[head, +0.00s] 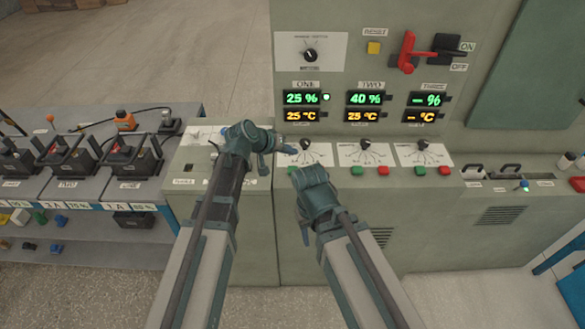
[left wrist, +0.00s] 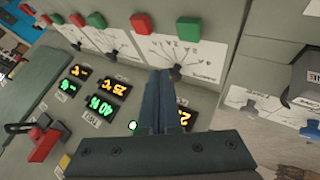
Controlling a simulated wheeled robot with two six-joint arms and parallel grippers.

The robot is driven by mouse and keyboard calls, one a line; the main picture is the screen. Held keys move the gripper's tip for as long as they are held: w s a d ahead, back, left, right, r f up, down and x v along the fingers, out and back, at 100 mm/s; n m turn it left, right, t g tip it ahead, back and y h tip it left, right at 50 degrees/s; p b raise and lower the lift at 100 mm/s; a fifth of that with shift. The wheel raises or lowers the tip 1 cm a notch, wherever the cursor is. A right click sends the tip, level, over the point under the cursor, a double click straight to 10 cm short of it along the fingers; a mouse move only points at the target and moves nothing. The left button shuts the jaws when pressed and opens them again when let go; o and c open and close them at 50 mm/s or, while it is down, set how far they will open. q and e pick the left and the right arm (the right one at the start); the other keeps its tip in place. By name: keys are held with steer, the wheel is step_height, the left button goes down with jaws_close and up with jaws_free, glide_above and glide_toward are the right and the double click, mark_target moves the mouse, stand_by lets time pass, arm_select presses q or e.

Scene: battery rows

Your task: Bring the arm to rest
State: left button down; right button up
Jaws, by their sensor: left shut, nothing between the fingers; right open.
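My left gripper (head: 276,148) is shut and empty, close in front of the left dial knob (head: 306,143) below display ONE (head: 307,98) on the grey-green cabinet. In the left wrist view its closed fingers (left wrist: 158,75) point at that knob (left wrist: 176,72); I cannot tell if they touch it. My right gripper (head: 304,232) is open, lower down in front of the cabinet's front; its fingers are small and partly hidden by its wrist. Display ONE reads 25 % with a lit green lamp beside it, TWO (head: 369,98) reads 40 %, THREE (head: 430,99) shows dashes.
A red lever (head: 407,51) sits beside ON and OFF labels, near a yellow reset button (head: 374,47). Two more dial knobs (head: 366,145) and (head: 422,144) line the ledge, with green and red buttons below. A bench (head: 85,189) with several black devices stands left.

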stand_by(0.4)
arm_select(q)
steer(key=s+a+f+m+g+y, duration=0.1)
steer(key=s+f+g+y, duration=0.1)
steer(key=s, duration=0.6)
steer(key=s+a+f+m+g+y, duration=0.1)
steer(key=s+a+f+g+y, duration=0.1)
steer(key=s, duration=0.7)
steer(key=s+a+f+m+g+y, duration=0.1)
steer(key=s+y, duration=0.3)
steer(key=s, duration=0.4)
steer(key=shift+s+a+f+g, duration=0.4)
steer(key=shift+a+f+g, duration=0.3)
steer(key=shift+f+g, duration=0.1)
